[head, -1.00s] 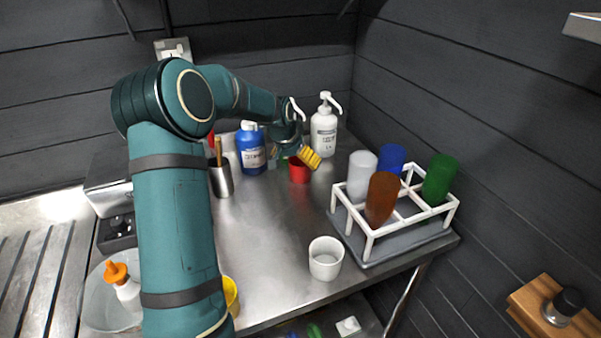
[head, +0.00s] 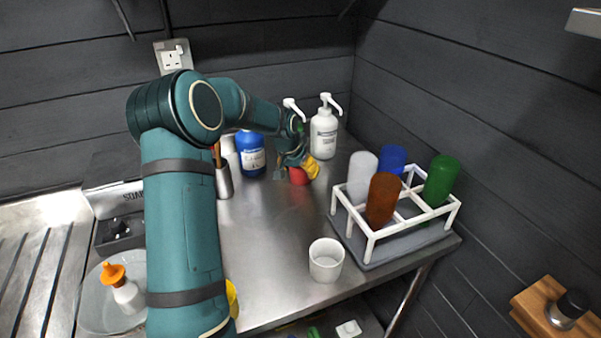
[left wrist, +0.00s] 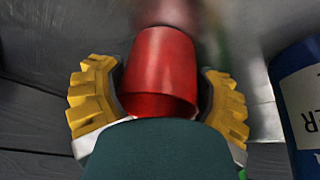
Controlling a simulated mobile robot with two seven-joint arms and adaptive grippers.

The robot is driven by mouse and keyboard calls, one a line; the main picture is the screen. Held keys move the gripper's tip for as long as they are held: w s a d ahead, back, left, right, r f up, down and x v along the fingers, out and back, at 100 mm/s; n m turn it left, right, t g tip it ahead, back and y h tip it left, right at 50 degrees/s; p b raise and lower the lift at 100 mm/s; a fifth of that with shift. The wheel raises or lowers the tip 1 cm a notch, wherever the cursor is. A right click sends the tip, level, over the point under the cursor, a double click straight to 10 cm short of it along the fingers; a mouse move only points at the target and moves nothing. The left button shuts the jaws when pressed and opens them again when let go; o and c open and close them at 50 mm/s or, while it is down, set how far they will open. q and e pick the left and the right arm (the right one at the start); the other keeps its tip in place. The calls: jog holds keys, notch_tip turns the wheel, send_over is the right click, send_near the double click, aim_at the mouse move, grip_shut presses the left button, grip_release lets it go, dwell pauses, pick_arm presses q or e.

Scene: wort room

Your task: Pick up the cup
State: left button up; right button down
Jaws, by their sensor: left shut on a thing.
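The red cup (head: 299,176) stands at the back of the steel counter, partly hidden by my gripper in the head view. In the left wrist view the red cup (left wrist: 162,72) sits between the two yellow finger pads. My left gripper (head: 296,168) is shut on the cup, one pad on each side; it also shows in the left wrist view (left wrist: 160,100). A white cup (head: 326,260) stands upright and apart near the counter's front edge. My right gripper is not in view.
A blue bottle (head: 251,153) and a white pump bottle (head: 324,128) stand close beside the gripper. A white rack (head: 372,236) with several coloured tumblers stands at the right. The counter's middle (head: 262,235) is clear.

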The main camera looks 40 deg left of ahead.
pick_arm(q)
jog(key=shift+r, duration=0.15)
jog(key=shift+r+p, duration=0.55)
jog(key=shift+r, duration=1.2)
jog(key=s, duration=1.8)
jog(key=shift+d+f+p, duration=0.15)
jog(key=shift+d+p, duration=0.2)
jog(key=shift+d, duration=0.1)
dwell(1.5)
